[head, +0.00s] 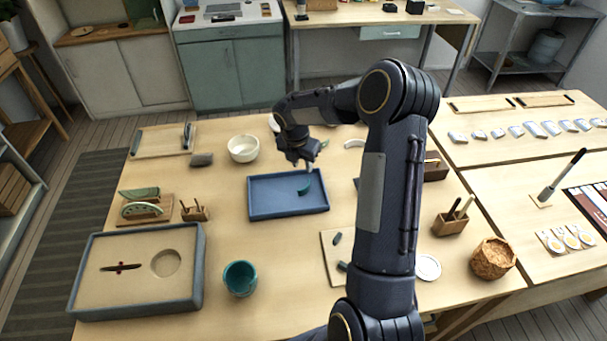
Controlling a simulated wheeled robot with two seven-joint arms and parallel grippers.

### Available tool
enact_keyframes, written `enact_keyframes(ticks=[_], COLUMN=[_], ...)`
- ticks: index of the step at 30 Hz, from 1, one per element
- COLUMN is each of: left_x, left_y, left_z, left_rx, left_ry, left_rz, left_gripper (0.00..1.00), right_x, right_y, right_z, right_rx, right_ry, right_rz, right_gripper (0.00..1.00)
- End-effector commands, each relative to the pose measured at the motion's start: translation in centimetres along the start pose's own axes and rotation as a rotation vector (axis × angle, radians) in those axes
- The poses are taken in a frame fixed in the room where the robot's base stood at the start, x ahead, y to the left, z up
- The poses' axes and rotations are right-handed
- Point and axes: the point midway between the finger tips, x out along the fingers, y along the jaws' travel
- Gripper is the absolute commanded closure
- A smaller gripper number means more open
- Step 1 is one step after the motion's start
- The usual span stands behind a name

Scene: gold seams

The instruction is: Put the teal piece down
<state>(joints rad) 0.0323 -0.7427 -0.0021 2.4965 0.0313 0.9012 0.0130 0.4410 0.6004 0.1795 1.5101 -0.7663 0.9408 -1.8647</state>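A small curved teal piece (304,189) is in the blue tray (262,206), right of the tray's middle, and appears to lie on its floor. My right gripper (307,167) is over the tray's back edge, just behind and above the teal piece. A small gap shows between its fingertips and the piece. The fingers are small and dark here, so I cannot tell how far apart they are. My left gripper is not in view.
A white bowl (243,148) stands behind the tray. A teal cup (240,278) and a sand-filled box (98,248) are at front left. A wooden board (331,256) with small dark pieces lies in front of the tray.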

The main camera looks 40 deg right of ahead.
Motion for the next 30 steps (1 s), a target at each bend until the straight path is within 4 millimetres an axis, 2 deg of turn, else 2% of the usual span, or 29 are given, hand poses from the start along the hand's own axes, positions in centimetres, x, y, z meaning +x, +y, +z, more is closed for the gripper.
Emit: enact_keyframes(ticks=[4,7,12,15,19,21,24,27,30], left_x=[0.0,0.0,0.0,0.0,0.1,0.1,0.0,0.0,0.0], left_y=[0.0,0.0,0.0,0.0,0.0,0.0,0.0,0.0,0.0], left_z=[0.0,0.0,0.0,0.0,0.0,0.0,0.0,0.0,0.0], left_rx=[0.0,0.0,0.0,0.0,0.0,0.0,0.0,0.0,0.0], left_ry=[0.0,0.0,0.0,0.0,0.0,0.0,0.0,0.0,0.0], left_rz=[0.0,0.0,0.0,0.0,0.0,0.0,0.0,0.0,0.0], left_gripper=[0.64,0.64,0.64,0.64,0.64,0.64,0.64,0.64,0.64], right_x=[-3.0,-7.2,-14.7,-17.7,-19.7,-20.1,-20.3,-20.2,-20.2], right_y=[-0.6,-2.0,-6.4,-9.4,-13.0,-14.4,-15.8,-16.6,-16.9], right_z=[-0.8,-2.8,-9.0,-13.2,-18.8,-21.4,-24.3,-26.1,-26.8], right_rx=[0.104,0.318,0.854,1.181,1.574,1.747,1.932,2.04,2.089], right_ry=[0.003,0.024,0.146,0.267,0.467,0.575,0.707,0.79,0.827], right_rz=[0.025,0.072,0.164,0.197,0.192,0.165,0.111,0.063,0.037], right_gripper=[0.7,0.7,0.7,0.7,0.7,0.7,0.7,0.7,0.7])
